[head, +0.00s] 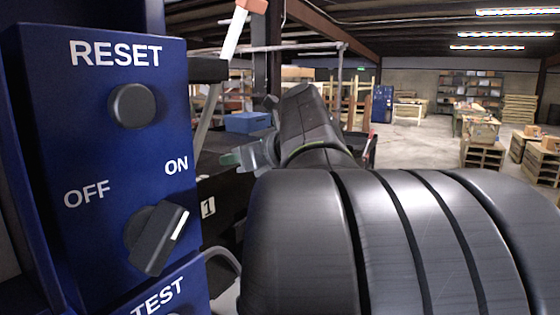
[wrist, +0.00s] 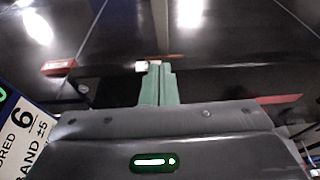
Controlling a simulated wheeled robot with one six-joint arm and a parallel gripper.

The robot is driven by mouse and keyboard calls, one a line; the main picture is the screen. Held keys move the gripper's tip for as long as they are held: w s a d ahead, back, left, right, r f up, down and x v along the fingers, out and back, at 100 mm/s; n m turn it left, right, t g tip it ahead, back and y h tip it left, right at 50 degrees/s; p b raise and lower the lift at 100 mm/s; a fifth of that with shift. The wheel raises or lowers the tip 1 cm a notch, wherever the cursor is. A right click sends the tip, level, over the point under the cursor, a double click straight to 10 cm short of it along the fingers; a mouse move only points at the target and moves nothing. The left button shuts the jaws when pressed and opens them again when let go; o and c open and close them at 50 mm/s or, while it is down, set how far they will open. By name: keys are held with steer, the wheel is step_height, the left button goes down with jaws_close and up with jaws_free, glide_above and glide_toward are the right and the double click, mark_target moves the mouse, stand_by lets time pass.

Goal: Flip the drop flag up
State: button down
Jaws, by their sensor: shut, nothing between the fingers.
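A thin pale bar (head: 236,32) with an orange end (head: 252,6) stands tilted upper centre in the head view, running off the top edge. It may be the drop flag; I cannot tell for sure. My gripper (head: 229,160) is below it, beside the blue control panel, pointing left. In the wrist view its green fingers (wrist: 158,82) are together with nothing between them. A small white piece (wrist: 142,66) shows by the fingertips; I cannot tell whether they touch. A red piece (wrist: 58,67) lies to their left. My arm hides much of the head view.
The blue control panel (head: 75,140) fills the left, with a RESET knob (head: 134,105) and an OFF/ON switch (head: 157,238) pointing towards ON. A blue box (head: 247,122) sits behind my gripper. Benches and pallets stand far right, with open floor (head: 415,150) between.

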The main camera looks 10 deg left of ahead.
mark_target(204, 175)
steer(key=p+x, duration=0.1)
steer(key=x, duration=0.8)
steer(key=shift+a+f, duration=0.15)
steer(key=shift+a, duration=0.2)
